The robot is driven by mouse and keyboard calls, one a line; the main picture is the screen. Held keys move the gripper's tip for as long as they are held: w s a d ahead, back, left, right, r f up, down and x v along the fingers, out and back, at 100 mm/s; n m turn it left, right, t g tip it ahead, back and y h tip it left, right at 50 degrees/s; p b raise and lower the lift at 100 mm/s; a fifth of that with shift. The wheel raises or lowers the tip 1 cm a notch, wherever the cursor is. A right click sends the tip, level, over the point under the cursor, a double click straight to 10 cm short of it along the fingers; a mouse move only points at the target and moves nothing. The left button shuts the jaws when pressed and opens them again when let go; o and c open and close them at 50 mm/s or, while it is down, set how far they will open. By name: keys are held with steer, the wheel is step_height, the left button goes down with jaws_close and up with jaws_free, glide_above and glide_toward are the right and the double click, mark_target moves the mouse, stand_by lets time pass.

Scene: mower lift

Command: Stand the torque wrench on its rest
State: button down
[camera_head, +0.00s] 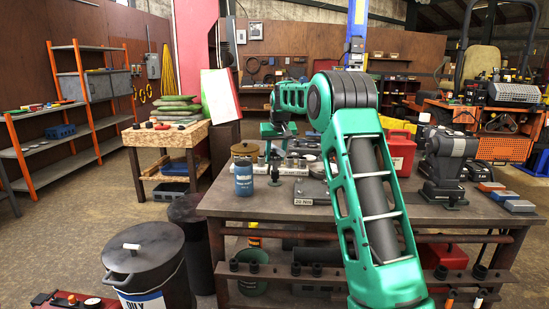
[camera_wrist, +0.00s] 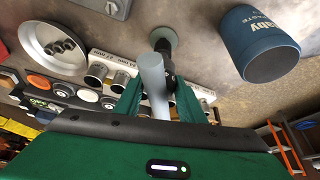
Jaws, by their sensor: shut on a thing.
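In the wrist view my gripper (camera_wrist: 158,98) has its green fingers shut on a grey rod, which I take to be the torque wrench (camera_wrist: 152,75). Beyond the rod are a dark upright part and a round green base on the bench, which look like the rest (camera_wrist: 163,36). The rod overlaps them, and I cannot tell whether they touch. In the head view my gripper (camera_head: 273,148) is above the left part of the bench, behind the blue tub. The rest (camera_head: 275,182) shows small and dark below it; the wrench is hardly visible there.
The blue tub (camera_head: 243,178) stands close by, also at upper right in the wrist view (camera_wrist: 258,45). A row of metal sockets (camera_wrist: 108,70) and a round metal dish (camera_wrist: 55,45) are left of the wrench. The grey bench top (camera_head: 250,205) is clear at the front.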

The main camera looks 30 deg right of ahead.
steer(key=shift+f, duration=0.65)
stand_by(1.1)
steer(key=c, duration=1.2)
jaws_free()
steer(key=shift+o, duration=0.6)
steer(key=shift+f, duration=0.2)
steer(key=v, duration=1.1)
steer(key=shift+w, duration=0.15)
steer(key=shift+s+r, duration=0.1)
steer(key=shift+s, duration=0.25)
steer(key=s+a+f+m+g, duration=0.1)
steer(key=s+a+f, duration=0.2)
steer(key=s, duration=1.5)
steer(key=s+a+f+m+g+y, duration=0.1)
steer(key=s+f, duration=0.6)
steer(key=s, duration=1.1)
steer(key=s+a+f+g, duration=0.2)
steer(key=s+a+f, duration=0.4)
steer(key=s, duration=1.2)
steer(key=shift+s+m+g+y, duration=0.2)
steer(key=shift+m+g+y, duration=0.2)
